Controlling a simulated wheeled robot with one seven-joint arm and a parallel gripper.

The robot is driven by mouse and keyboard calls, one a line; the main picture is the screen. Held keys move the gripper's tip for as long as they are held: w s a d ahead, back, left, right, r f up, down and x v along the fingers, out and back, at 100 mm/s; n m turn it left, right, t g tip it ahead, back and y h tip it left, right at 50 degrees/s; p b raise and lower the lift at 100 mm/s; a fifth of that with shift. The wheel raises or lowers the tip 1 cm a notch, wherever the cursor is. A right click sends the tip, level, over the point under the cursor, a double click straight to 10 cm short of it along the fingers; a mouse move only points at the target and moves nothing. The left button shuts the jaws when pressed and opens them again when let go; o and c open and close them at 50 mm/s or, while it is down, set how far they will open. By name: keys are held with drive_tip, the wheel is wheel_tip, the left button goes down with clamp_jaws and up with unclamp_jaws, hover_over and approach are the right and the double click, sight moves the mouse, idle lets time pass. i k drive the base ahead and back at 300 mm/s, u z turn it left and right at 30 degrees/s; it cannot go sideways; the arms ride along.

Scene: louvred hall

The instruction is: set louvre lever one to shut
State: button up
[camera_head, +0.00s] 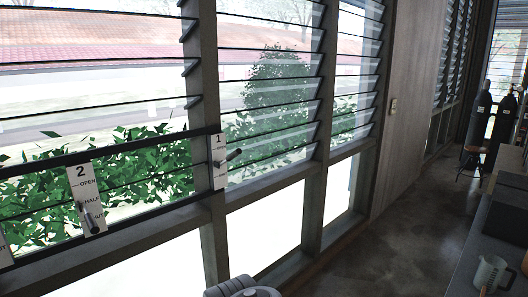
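Louvre lever one has a white plate marked 1 (217,142) on the window post in the middle of the view. Its dark handle (233,155) sticks out to the right from the plate, slanting up, around mid-height; the small lettering there is too small to read, so I cannot tell its exact setting. The louvre slats (268,110) beside it are tilted with gaps between them. A second plate marked 2 (83,171) is to the left, with OPEN and HALF readable; its handle (92,221) points down near the lowest label. My gripper is not in view.
A pale grey rounded part, probably mine, shows at the bottom centre. A bench (508,215) with a pale mug (490,273) runs along the right. A stool (475,160) and dark cylinders (480,115) stand farther back. The floor (390,225) between is clear.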

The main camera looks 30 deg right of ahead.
sight(238, 152)
drive_tip(key=z, duration=0.1)
drive_tip(key=i, duration=0.85)
drive_tip(key=u, duration=0.45)
